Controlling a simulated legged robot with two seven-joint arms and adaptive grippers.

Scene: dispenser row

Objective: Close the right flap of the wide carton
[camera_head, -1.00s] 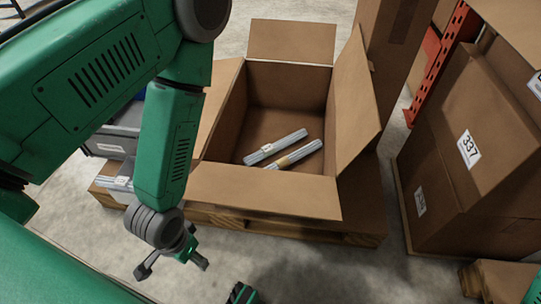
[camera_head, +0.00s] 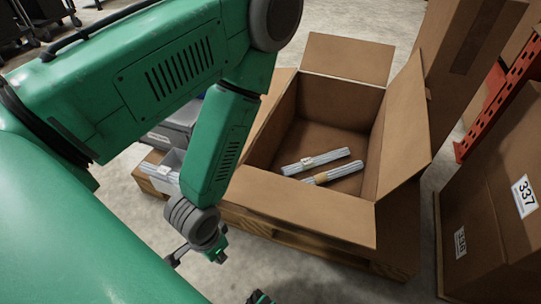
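The wide carton (camera_head: 300,205) stands open on a wooden pallet, with two bundles of pale rods (camera_head: 335,174) on its floor. Its right flap (camera_head: 404,130) stands up, leaning outward. The back flap (camera_head: 348,58) and front flap (camera_head: 300,207) are folded outward.
A tall carton (camera_head: 465,60) stands close behind the right flap. Stacked cartons with a 337 label (camera_head: 500,200) and a red rack (camera_head: 500,105) are at the right. Grey bins (camera_head: 165,140) sit at the left. Bare floor lies in front of the pallet.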

